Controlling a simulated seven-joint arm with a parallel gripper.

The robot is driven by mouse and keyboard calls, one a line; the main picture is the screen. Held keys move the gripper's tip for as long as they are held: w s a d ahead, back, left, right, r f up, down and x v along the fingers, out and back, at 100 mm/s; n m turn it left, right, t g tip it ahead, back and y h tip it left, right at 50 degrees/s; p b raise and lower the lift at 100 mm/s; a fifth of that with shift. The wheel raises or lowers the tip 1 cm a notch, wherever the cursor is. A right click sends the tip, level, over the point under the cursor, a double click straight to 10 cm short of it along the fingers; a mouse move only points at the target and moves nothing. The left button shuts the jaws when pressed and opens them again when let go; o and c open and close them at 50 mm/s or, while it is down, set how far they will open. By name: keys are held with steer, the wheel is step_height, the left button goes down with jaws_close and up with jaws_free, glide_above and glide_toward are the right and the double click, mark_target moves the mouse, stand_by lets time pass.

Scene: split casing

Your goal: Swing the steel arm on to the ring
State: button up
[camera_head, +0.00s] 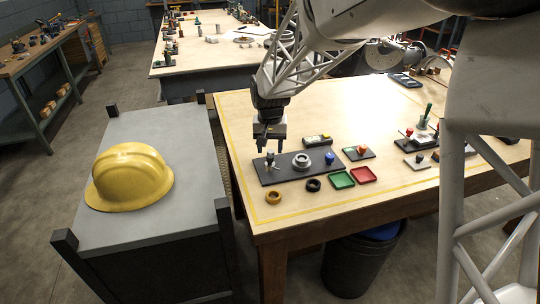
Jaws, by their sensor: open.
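A dark base plate (312,170) lies near the table's front left corner. A pale metal ring (301,161) sits in the middle of the plate. A small upright fitting (270,160) with a dark top and pale metal parts stands on the plate's left part, apart from the ring. It may carry the steel arm, but it is too small to tell which way the arm points. A blue knob (330,157) stands on the plate's right part. My gripper (271,148) points down with its fingers apart, at or just above the left fitting, and partly hides it.
A tan ring (273,197) and a dark ring (313,185) lie in front of the plate. A green tray (341,180) and a red tray (364,175) lie to the right. A dark device (317,141) lies behind. A yellow helmet (130,175) rests on the grey cabinet at left.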

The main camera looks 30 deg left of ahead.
mark_target(270, 156)
steer(key=shift+f, duration=1.8)
jaws_close()
